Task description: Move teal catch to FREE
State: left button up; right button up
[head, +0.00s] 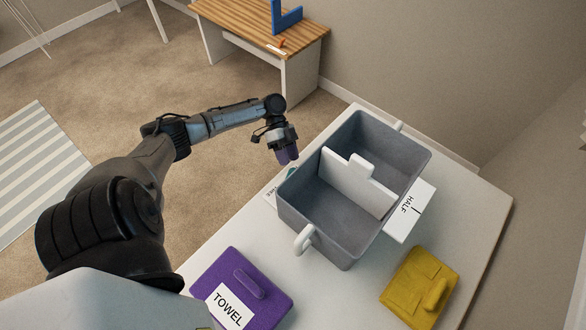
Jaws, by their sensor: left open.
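The teal catch (291,172) shows only as a small sliver beside the upper left wall of the grey bin (340,236). A white label (271,194) lies next to it, with lettering too small and covered to read surely. My left gripper (288,157) is open, its purple fingertips pointing down just above the teal catch. I cannot tell whether they touch it. The bin has a white divider (350,184) across its inside and white handles, one of them at the front left (304,239). My right gripper is not in view.
The bin stands on a white table (350,295). A card marked HALF (409,208) is at its right. A purple folded piece marked TOWEL (262,283) and a yellow one (420,285) lie in front. A wooden desk (245,25) with a blue bracket (286,17) stands behind.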

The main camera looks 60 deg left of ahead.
aim_at(293, 170)
pick_arm(q)
jog(key=shift+x, duration=2.55)
grip_shut()
